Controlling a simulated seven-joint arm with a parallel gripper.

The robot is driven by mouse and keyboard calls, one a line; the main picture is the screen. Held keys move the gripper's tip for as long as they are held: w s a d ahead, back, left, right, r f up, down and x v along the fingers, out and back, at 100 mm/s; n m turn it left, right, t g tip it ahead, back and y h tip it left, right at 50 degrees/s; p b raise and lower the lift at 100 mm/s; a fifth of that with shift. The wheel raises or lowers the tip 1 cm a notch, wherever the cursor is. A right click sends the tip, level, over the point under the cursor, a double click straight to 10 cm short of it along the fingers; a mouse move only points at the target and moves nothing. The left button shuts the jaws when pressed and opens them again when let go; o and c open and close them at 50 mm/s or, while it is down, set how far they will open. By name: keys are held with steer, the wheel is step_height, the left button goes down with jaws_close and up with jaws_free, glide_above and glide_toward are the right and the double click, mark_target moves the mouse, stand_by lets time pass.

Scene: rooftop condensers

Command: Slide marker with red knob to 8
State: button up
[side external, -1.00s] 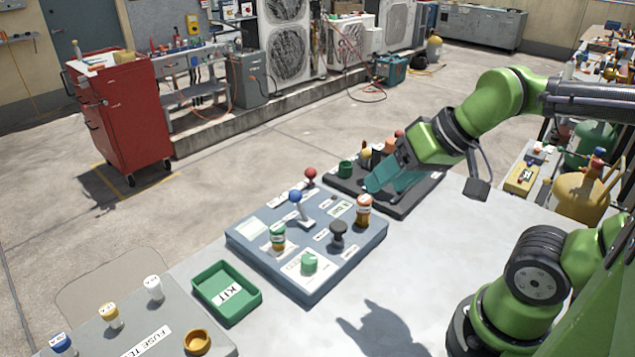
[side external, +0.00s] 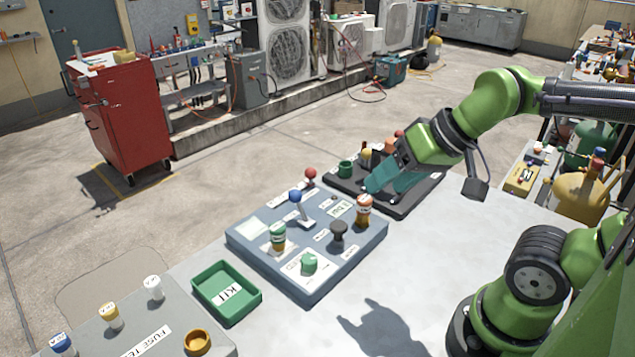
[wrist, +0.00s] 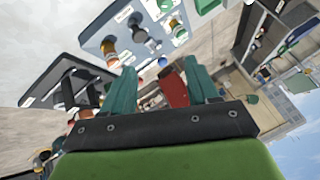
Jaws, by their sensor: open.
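The red knob (side external: 311,173) stands at the far edge of the blue-grey control panel (side external: 262,262). Its marker and scale are too small to read in the side view, and I cannot make out an 8. My gripper (side external: 374,187), with teal fingers, is open and empty. It hangs above the right end of the panel, near the dark tray, to the right of the red knob and apart from it. In the wrist view my gripper's fingers (wrist: 160,78) are spread apart with nothing held. I cannot pick out the red knob there with certainty.
A dark tray (side external: 400,208) with several pieces lies behind. A green KIT tray (side external: 212,308) stands at left.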

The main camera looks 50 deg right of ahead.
steer(key=w+d+m+g, duration=0.15)
steer(key=w+d, duration=0.25)
steer(key=w, duration=0.4)
steer(key=w+d+m+g, duration=0.1)
steer(key=w+d+g, duration=0.1)
steer(key=w+d, duration=0.35)
steer(key=g, duration=0.3)
glide_above(312, 169)
steer(key=s+d, duration=0.2)
steer(key=d, duration=0.1)
steer(key=shift+f, duration=0.75)
steer(key=shift+t, duration=0.25)
steer(key=x, duration=1.6)
steer(key=shift+w+f, duration=0.2)
steer(key=shift+c, duration=0.3)
jaws_close()
